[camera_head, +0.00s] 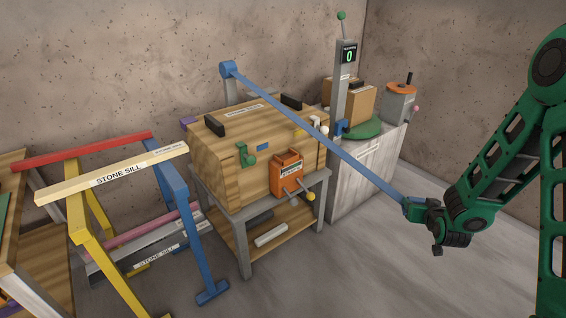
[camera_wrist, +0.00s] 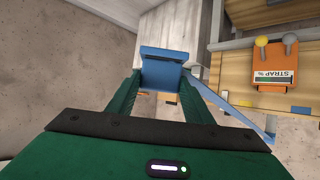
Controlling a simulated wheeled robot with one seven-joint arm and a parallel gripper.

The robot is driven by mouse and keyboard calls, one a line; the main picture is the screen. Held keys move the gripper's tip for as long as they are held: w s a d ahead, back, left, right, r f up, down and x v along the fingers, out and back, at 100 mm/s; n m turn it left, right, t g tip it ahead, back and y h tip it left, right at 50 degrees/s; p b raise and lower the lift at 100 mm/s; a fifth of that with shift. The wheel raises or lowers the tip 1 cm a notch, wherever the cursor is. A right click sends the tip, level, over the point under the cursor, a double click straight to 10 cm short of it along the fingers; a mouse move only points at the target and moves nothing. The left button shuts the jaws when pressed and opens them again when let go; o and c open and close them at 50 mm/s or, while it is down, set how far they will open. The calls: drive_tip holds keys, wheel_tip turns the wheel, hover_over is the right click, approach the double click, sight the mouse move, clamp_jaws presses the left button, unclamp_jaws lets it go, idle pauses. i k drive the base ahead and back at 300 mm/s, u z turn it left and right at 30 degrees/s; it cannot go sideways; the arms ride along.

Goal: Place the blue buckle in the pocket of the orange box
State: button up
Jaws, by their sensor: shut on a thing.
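My gripper (camera_head: 418,208) is at the right of the head view, shut on the blue buckle (camera_wrist: 163,72), which shows between the fingers in the wrist view. A long blue strap (camera_head: 350,158) runs from the buckle up to a blue-topped post (camera_head: 228,70) behind the wooden crate. The orange box (camera_head: 287,181) is fixed on the crate's front face, well left of my gripper. It also shows in the wrist view (camera_wrist: 275,62), with a label reading STRAP. Its pocket's inside cannot be made out.
The wooden crate (camera_head: 225,165) stands on a grey table. A lever with a yellow knob (camera_head: 311,196) juts out below the orange box. A grey cabinet (camera_head: 355,190) with a green turntable stands right of it. Blue and yellow trestles (camera_head: 185,200) occupy the left. The floor in front is clear.

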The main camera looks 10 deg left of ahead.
sight(285, 158)
drive_tip(key=i, duration=1)
